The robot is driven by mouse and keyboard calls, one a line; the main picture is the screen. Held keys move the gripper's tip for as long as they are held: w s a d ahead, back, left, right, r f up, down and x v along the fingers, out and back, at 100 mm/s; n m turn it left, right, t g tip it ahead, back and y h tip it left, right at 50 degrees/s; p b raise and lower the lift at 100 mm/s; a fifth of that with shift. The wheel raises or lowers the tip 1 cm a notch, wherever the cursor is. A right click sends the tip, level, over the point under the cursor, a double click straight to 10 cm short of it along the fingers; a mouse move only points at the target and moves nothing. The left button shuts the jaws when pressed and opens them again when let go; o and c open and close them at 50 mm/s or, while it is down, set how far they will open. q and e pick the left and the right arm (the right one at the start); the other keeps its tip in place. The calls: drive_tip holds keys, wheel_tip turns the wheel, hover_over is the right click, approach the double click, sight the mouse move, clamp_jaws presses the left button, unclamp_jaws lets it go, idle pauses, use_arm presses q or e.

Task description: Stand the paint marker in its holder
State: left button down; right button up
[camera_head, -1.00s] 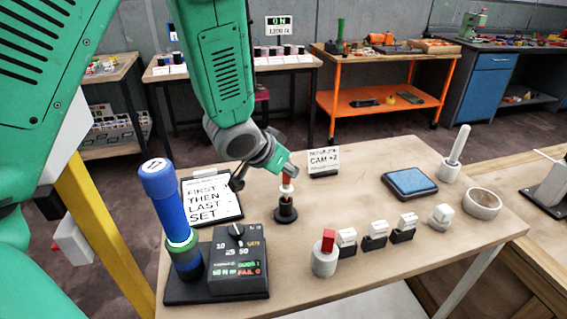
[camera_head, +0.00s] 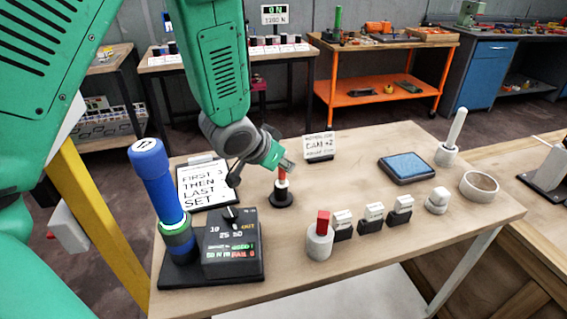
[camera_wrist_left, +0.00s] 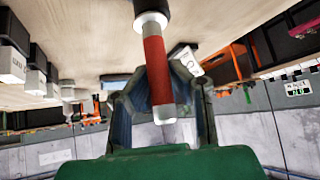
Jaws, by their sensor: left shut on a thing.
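The paint marker (camera_head: 282,176) is a slim red tube with white ends. My left gripper (camera_head: 285,163) is shut on its upper part and holds it roughly upright. The marker's lower white end is at the mouth of a small black holder (camera_head: 281,198) on the table; how deep it sits cannot be told. In the left wrist view, the red marker (camera_wrist_left: 158,70) runs between the fingers of my left gripper (camera_wrist_left: 163,112). Its white collar there meets the black holder (camera_wrist_left: 150,6). My right gripper is not in view.
A clipboard (camera_head: 205,183) and a black tester (camera_head: 233,245) with a blue cylinder (camera_head: 160,185) stand left of the holder. A sign (camera_head: 320,146) stands behind it. A white cup with a red block (camera_head: 320,240) and small labelled blocks (camera_head: 371,218) stand to the right.

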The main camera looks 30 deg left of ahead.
use_arm(q)
drive_tip(key=c, duration=1.5)
unclamp_jaws()
drive_tip(key=shift+a+f, duration=0.1)
drive_tip(key=shift+a, duration=0.05)
drive_tip(key=shift+o, duration=0.4)
drive_tip(key=shift+a+f, duration=0.1)
drive_tip(key=shift+a, duration=0.15)
drive_tip(key=shift+s+r, duration=0.15)
drive_tip(key=shift+r, duration=0.1)
drive_tip(key=v, duration=1.1)
drive_tip(key=shift+s+r, duration=0.1)
